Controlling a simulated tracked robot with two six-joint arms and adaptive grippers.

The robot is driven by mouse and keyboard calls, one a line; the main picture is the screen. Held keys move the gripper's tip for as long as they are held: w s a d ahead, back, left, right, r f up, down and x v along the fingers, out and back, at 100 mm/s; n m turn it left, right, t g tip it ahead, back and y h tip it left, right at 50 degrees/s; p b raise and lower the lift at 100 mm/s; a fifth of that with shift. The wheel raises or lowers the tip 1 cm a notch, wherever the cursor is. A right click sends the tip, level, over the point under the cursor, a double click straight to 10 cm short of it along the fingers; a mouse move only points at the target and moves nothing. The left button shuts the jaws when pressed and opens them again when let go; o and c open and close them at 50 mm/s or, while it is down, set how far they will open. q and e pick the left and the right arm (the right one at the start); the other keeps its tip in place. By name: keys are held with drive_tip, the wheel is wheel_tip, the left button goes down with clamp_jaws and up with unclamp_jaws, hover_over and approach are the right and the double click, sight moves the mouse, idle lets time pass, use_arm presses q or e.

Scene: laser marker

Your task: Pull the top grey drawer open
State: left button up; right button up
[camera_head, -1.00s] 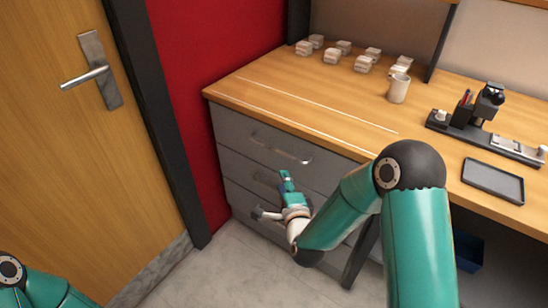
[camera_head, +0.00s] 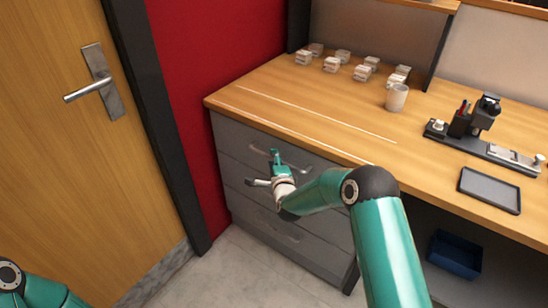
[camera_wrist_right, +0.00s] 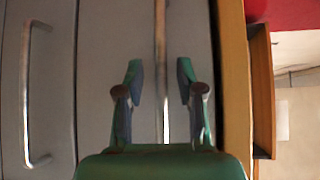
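The top grey drawer (camera_head: 235,138) is shut under the wooden desktop, flush with the drawers below. Its bar handle (camera_head: 297,168) is partly hidden behind my right gripper (camera_head: 268,170). In the right wrist view, the handle (camera_wrist_right: 162,60) runs lengthwise between the two fingers of my right gripper (camera_wrist_right: 160,80). The fingers are open, one on each side of the bar, with gaps showing. I cannot tell how deep the handle sits between them. My left gripper is out of view; only part of my left arm shows at the bottom left.
The desktop (camera_head: 260,100) holds several small white blocks, a mug (camera_head: 397,97), a dark device (camera_head: 475,120) and a grey tray (camera_head: 490,189). A wooden door (camera_head: 60,180) stands at left. A lower drawer handle (camera_wrist_right: 30,95) shows in the wrist view. Floor before the drawers is clear.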

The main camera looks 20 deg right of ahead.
drive_tip(key=shift+w+f, duration=0.1)
drive_tip(key=shift+w, duration=0.5)
clamp_jaws()
drive_tip(key=shift+d, duration=0.1)
